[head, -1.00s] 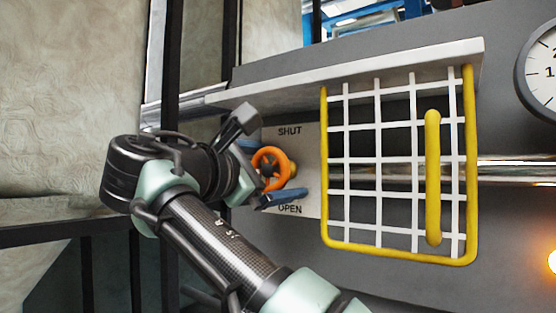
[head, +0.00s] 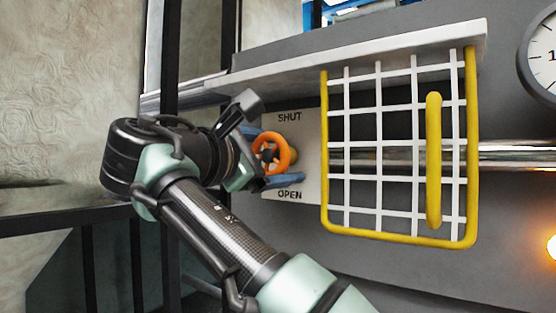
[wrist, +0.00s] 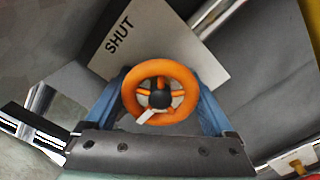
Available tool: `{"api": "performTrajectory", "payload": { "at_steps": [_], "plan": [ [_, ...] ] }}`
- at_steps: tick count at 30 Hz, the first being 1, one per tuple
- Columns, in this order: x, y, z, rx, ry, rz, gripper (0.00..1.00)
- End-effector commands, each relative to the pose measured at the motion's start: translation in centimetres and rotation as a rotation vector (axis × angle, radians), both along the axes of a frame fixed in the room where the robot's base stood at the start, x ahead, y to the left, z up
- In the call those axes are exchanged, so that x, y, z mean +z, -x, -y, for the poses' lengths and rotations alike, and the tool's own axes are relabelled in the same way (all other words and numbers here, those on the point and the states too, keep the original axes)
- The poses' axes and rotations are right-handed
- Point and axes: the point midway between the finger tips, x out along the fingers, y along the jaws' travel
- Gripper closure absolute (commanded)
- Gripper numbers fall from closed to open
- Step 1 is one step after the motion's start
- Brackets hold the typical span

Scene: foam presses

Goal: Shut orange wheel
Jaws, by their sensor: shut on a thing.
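The orange wheel (head: 284,153) sits on a short shaft in front of a pale plate (head: 308,150) lettered SHUT above and OPEN below. My gripper (head: 274,158) comes at it from the left, with one blue finger above the wheel and one below. In the wrist view my gripper (wrist: 163,97) has its blue fingers on the left and right sides of the orange wheel (wrist: 160,70), closed on its rim. The wheel shows a dark hub and a small white mark at its lower rim. The SHUT lettering is at upper left there; OPEN is not seen.
A yellow-framed white grid guard (head: 398,150) stands right of the plate, with a yellow vertical handle (head: 434,160). A pale ledge (head: 370,72) runs above. A dark post (head: 172,60) stands behind my arm. A gauge (head: 545,65) is at the far right.

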Motion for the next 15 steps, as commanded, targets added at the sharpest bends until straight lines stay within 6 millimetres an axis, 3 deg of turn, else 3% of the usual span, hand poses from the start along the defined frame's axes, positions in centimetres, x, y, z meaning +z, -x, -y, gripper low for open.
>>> {"api": "performTrajectory", "payload": {
  "at_steps": [15],
  "plan": [
    [-0.32, -0.07, -0.11, 0.0, -0.34, 0.241, 0.67]
  ]
}}
